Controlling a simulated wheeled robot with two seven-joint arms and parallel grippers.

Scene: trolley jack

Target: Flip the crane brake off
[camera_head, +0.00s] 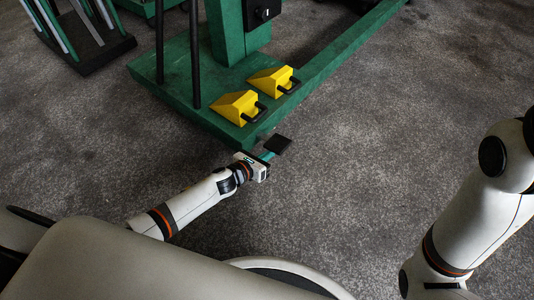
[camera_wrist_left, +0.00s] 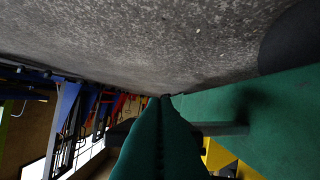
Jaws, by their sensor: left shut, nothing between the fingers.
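The green crane base (camera_head: 180,85) stands on the floor at the top of the head view. A flat black pad, which looks like the brake pedal (camera_head: 279,144), sticks out near its front corner. My left gripper (camera_head: 268,156) is low at that corner, its green fingers shut and empty. The fingertips are right by the pad; I cannot tell whether they touch it. In the left wrist view the shut fingers (camera_wrist_left: 165,105) point ahead beside the green base (camera_wrist_left: 275,110). My right gripper is out of view.
Two yellow wedges with black handles, a near one (camera_head: 236,106) and a far one (camera_head: 270,80), sit on the base. Two dark upright poles rise at its left. A rack (camera_head: 95,50) stands at the upper left. The grey floor at right is clear.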

